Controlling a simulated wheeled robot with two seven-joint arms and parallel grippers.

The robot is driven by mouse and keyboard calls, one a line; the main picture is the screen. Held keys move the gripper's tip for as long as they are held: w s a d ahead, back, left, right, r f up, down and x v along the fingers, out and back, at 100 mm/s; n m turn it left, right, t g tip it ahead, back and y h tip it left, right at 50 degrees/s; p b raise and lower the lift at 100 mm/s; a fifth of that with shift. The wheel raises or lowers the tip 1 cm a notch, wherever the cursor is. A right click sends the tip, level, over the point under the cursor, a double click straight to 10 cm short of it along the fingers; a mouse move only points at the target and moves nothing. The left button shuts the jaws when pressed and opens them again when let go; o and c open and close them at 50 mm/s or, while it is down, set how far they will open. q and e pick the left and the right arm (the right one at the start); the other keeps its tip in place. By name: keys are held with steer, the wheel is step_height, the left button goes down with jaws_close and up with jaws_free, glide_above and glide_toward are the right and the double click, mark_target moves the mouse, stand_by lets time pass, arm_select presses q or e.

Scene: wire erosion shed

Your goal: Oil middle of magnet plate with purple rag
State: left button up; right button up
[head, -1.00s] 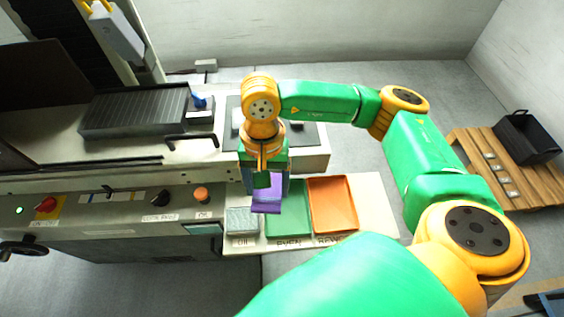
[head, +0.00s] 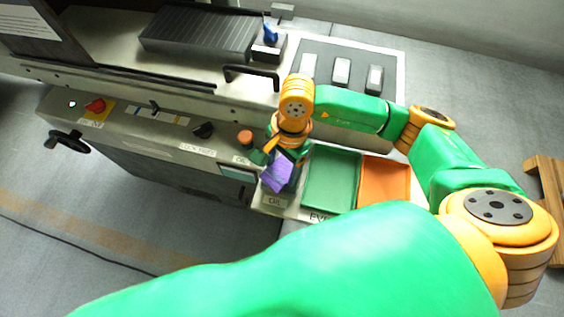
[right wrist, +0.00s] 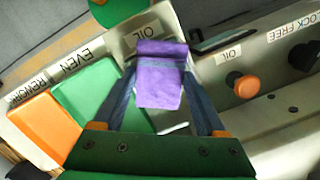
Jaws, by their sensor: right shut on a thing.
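The purple rag (head: 277,175) is pinched in my right gripper (head: 283,168), which hangs over the tray area marked OIL (head: 275,201). In the right wrist view the rag (right wrist: 160,82) sits between both fingers, with the OIL label just beyond it. The OIL tray is mostly hidden under the gripper and rag; I cannot tell whether the rag touches it. The magnet plate (head: 195,32) is a dark ribbed block on the machine bed, to the upper left and apart from the gripper. My left gripper is not in view.
A green tray (head: 331,178) marked EVEN and an orange tray (head: 384,184) lie right of the rag. A blue-topped item (head: 270,38) stands at the plate's right end. A bar handle (head: 250,75), an orange knob (head: 245,137) and several grey blocks (head: 342,71) are nearby.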

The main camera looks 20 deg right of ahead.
mark_target(282, 171)
steer(key=shift+s+r, duration=0.1)
steer(key=shift+f+b, duration=0.5)
stand_by(0.9)
steer(key=shift+f+b, duration=0.1)
steer(key=shift+b, duration=0.25)
stand_by(1.2)
step_height(282, 171, up, 7)
steer(key=p, duration=0.4)
stand_by(0.6)
